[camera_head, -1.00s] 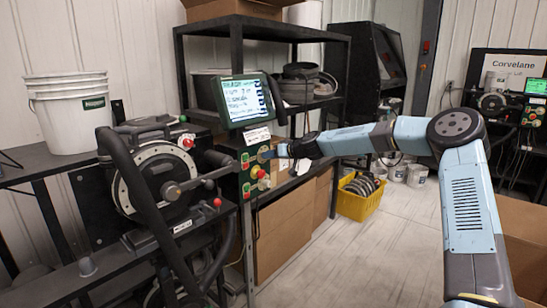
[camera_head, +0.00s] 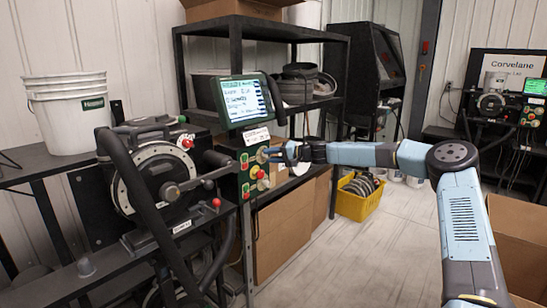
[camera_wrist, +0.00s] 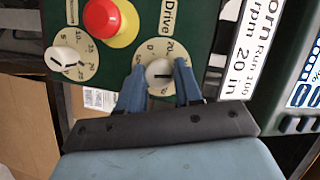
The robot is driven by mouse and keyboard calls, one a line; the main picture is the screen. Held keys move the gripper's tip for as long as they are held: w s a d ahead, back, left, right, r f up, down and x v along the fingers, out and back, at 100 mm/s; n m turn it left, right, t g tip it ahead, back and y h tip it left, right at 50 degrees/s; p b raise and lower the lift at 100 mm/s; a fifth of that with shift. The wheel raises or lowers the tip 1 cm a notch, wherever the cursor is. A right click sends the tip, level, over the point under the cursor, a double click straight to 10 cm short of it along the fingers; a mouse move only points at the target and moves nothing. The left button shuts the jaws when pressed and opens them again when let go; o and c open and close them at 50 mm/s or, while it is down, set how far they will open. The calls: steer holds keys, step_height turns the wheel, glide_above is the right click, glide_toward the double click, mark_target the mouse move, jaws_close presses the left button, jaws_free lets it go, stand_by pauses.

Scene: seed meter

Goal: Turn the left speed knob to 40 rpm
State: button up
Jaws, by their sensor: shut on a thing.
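The green control panel (camera_head: 252,175) stands beside the seed meter. In the wrist view, a white knob (camera_wrist: 158,76) with a dark pointer line sits on a cream dial labelled "Drive". My gripper (camera_wrist: 160,82) has its two blue fingers on opposite sides of this knob, shut on it. The pointer line lies about level in that picture; I cannot read its exact setting. A second white knob (camera_wrist: 63,60) on its own dial is left of it, clear of the fingers. In the head view, my gripper (camera_head: 274,154) is at the panel's upper right, and its fingers partly cover the dial.
A red stop button (camera_wrist: 101,17) with a yellow ring is close to both knobs. A lit screen (camera_head: 243,101) is above the panel. The seed meter (camera_head: 155,175) with its hoses and handles is at left. A yellow crate (camera_head: 358,203) stands on the floor behind my arm.

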steer(key=shift+w+d+f+m+y, duration=0.15)
steer(key=shift+m+y, duration=0.4)
steer(key=shift+m, duration=0.85)
steer(key=shift+s+f+m+y, duration=0.15)
steer(key=shift+m+y, duration=0.4)
steer(key=shift+m, duration=0.85)
steer(key=shift+w+f, duration=0.1)
steer(key=shift+f, duration=0.05)
steer(key=o, duration=0.8)
steer(key=shift+c, duration=0.2)
steer(key=shift+o, duration=1.3)
steer(key=v, duration=1.3)
steer(key=shift+d+f, duration=0.2)
steer(key=shift+d, duration=0.1)
